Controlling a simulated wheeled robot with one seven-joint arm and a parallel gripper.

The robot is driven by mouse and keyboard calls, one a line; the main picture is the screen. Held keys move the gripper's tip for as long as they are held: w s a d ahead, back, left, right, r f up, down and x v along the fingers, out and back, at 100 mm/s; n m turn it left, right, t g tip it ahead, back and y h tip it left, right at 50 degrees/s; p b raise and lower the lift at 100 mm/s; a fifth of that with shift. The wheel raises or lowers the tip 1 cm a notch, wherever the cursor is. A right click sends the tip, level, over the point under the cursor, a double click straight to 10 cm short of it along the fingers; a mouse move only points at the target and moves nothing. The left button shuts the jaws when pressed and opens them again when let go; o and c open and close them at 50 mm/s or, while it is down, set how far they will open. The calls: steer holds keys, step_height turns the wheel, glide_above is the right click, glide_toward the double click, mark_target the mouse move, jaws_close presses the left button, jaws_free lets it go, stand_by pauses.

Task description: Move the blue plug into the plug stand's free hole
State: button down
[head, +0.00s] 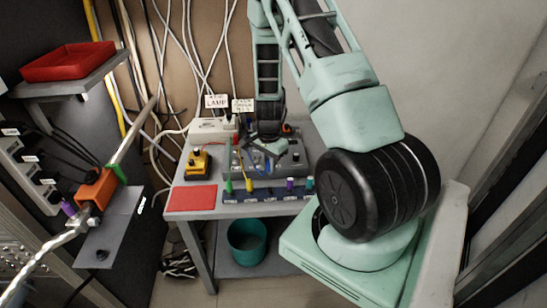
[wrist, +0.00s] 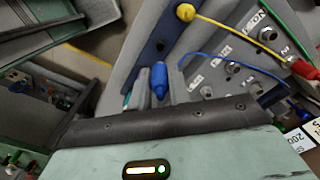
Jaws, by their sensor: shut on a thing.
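My gripper (wrist: 160,88) is shut on the blue plug (wrist: 158,78), which sits between the two grey fingers in the wrist view. A blue cable runs from near it to the right. The dark blue plug stand (wrist: 167,30) lies just beyond the plug, with a dark hole showing in it and a yellow plug (wrist: 185,12) further along. In the head view the stand (head: 268,196) runs along the table's front edge, with a gap between its yellow and purple plugs. My gripper (head: 265,150) is above the panel behind the stand. Whether the plug touches the stand is unclear.
The grey panel (wrist: 215,75) with sockets is close to the right of my gripper in the wrist view. A red plug (wrist: 303,68) with a green cable is further right. A red mat (head: 192,198) and a yellow box (head: 197,165) are on the table's left.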

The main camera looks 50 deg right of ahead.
steer(key=shift+f, duration=0.15)
steer(key=shift+f+b, duration=2.3)
steer(key=shift+f, duration=0.5)
steer(key=shift+f+b, duration=1.15)
steer(key=shift+f, duration=0.3)
steer(key=c, duration=1.2)
jaws_free()
steer(key=shift+c, duration=0.2)
step_height(320, 180, up, 17)
steer(key=shift+r+b, duration=0.2)
steer(key=shift+b, duration=0.15)
